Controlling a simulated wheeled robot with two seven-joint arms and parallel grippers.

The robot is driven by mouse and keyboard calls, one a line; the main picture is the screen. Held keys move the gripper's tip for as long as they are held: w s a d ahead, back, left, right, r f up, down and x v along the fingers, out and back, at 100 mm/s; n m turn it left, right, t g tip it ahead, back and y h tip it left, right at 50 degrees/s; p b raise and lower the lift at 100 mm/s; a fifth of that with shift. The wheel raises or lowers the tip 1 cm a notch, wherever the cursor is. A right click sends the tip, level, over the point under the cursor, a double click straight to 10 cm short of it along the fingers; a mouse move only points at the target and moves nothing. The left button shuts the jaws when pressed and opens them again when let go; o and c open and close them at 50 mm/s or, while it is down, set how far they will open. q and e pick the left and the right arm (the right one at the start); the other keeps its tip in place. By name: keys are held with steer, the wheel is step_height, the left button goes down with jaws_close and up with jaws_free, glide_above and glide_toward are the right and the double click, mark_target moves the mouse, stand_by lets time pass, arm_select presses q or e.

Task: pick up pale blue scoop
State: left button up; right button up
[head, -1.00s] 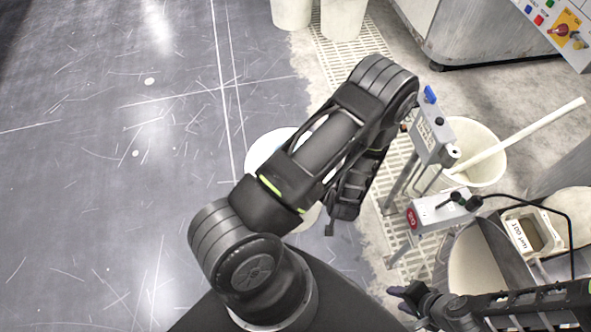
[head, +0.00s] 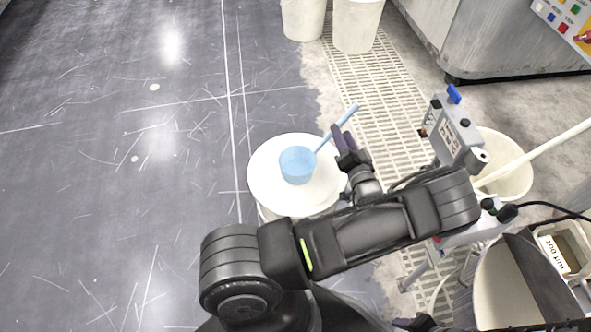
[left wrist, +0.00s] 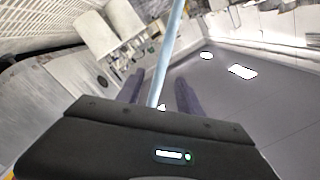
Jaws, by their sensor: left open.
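The pale blue scoop (head: 297,166) rests on a round white lid or bucket top (head: 268,196), its handle slanting up to the right past the rim. My left gripper (head: 343,142) is open beside the handle, at the right edge of the white top. In the left wrist view the pale blue handle (left wrist: 168,55) runs between the two dark fingers of my left gripper (left wrist: 160,92), with room visible at the sides. Whether a finger touches it I cannot tell. A dark part of my right gripper (head: 422,323) shows at the bottom edge; its jaws are not clear.
A grey control box (head: 455,130) on a post stands to the right, before a white bucket (head: 512,178) with a pale stick. White buckets (head: 357,27) stand at the back on a floor grating (head: 372,90). The dark floor at left is clear.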

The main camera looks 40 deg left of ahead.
arm_select(q)
steer(key=shift+x, duration=0.95)
steer(key=shift+a+f, duration=0.1)
steer(key=shift+a, duration=0.05)
steer(key=b+x, duration=0.1)
steer(key=x, duration=0.4)
steer(key=shift+c, duration=0.3)
jaws_close()
stand_by(0.9)
